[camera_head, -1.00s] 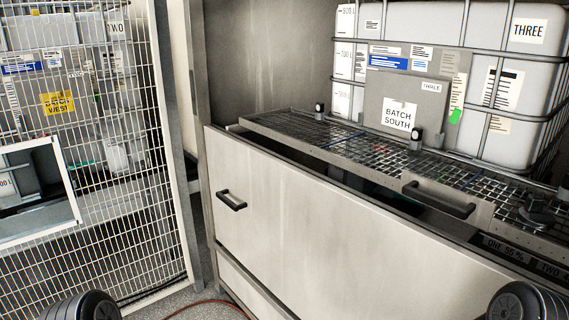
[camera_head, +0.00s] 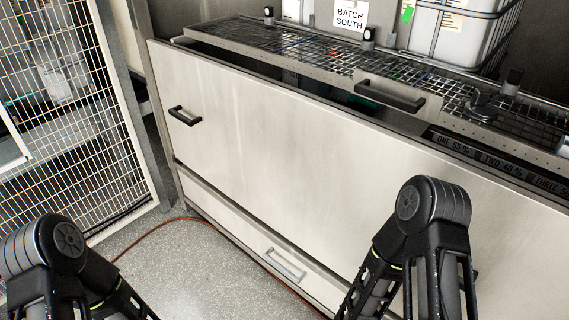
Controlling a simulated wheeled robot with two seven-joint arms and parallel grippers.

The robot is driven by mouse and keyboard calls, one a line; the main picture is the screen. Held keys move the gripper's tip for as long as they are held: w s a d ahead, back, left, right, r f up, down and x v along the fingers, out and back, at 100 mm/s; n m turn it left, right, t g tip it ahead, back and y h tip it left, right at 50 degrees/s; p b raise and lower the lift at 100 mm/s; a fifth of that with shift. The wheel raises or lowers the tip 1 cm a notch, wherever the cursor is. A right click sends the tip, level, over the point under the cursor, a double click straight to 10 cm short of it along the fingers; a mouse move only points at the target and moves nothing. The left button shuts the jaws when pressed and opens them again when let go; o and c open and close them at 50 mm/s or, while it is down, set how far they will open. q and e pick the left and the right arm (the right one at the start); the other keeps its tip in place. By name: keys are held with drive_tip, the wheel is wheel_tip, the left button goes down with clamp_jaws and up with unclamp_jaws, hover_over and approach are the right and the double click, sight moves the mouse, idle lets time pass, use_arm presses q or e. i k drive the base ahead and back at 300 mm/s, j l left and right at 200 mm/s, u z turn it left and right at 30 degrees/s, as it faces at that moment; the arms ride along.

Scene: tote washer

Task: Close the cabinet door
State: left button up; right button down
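The cabinet has a large pale metal door panel (camera_head: 260,130) in the middle of the head view. A dark bar handle (camera_head: 184,115) sits near its upper left corner. The panel's top edge stands out in front of the grated top, with a dark gap behind it. My left and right arms show at the bottom left and bottom right, both bent downward. Neither gripper is in the picture. My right arm hides part of the panel's lower right area.
A grated shelf (camera_head: 300,48) with a second dark handle (camera_head: 390,95) lies above the panel. A lower panel has a light handle (camera_head: 286,265). A mesh fence (camera_head: 75,110) stands at the left. An orange hose (camera_head: 150,236) crosses the open grey floor (camera_head: 195,270).

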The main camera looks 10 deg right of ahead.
sight(325, 178)
drive_tip(key=i+j, duration=0.2)
drive_tip(key=j, duration=0.15)
drive_tip(key=i+j, duration=0.25)
drive_tip(key=j, duration=0.15)
drive_tip(key=i+j, duration=0.2)
drive_tip(key=j, duration=0.15)
drive_tip(key=z, duration=1.7)
